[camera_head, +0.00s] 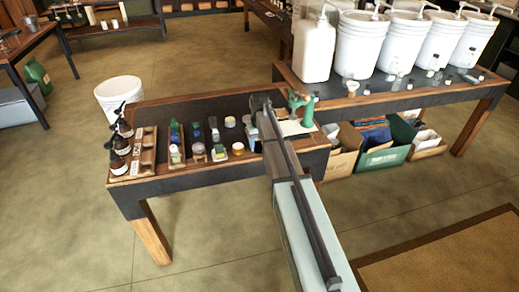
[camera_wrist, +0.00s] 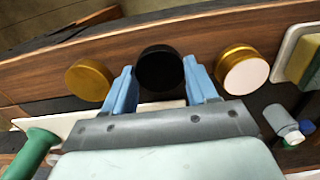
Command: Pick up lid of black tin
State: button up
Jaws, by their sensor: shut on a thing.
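The black tin lid (camera_wrist: 160,68) shows as a round black disc in the wrist view, near the wooden table edge. My gripper (camera_wrist: 158,75) has its two blue fingers on either side of the lid and is shut on it. The tin's body below the lid cannot be made out, so I cannot tell whether lid and body are apart. In the head view my arm lies over this part of the table and hides the black tin.
A gold tin (camera_wrist: 90,80) stands close to the left finger, and a gold tin with a pale top (camera_wrist: 242,70) stands close to the right finger. A green-handled tool (camera_head: 300,107) stands right of my arm. Brown pump bottles (camera_head: 119,145) stand at the table's left end.

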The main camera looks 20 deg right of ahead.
aim_at(260, 147)
jog(key=shift+r, duration=3)
jog(key=shift+d, duration=0.15)
